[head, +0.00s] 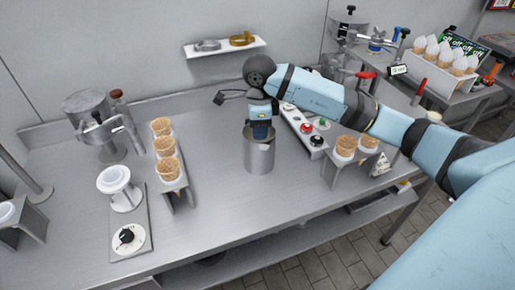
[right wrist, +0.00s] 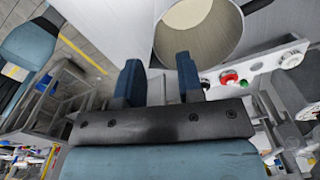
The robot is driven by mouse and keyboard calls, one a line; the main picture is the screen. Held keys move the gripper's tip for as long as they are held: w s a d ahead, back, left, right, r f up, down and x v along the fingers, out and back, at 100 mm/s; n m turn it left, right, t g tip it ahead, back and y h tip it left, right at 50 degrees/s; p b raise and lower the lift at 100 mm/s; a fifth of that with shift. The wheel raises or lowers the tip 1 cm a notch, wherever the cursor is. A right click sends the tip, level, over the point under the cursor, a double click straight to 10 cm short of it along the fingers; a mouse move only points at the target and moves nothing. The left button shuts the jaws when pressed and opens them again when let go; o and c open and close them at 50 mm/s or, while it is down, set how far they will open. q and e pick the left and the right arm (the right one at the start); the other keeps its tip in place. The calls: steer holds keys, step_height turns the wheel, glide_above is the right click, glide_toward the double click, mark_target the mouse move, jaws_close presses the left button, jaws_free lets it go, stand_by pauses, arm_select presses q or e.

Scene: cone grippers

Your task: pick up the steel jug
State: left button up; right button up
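The steel jug (head: 259,157) is a plain grey cylinder standing upright on the steel counter, near the middle of the head view. My right gripper (head: 262,131) points down at the jug's top, and its blue fingers overlap the rim in that view. I cannot tell whether a finger touches the rim. My left gripper is not in view.
A cone holder (head: 181,190) with several waffle cones stands left of the jug. A control box (head: 303,126) with coloured buttons and another cone rack (head: 336,172) stand to the right. A white dish on a scale (head: 128,231) is at the left. The counter before the jug is clear.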

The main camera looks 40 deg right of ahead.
mark_target(256, 144)
step_height(256, 144, down, 7)
steer(key=p, duration=0.1)
steer(key=shift+s, duration=0.1)
jaws_close()
steer(key=shift+r, duration=0.1)
stand_by(1.5)
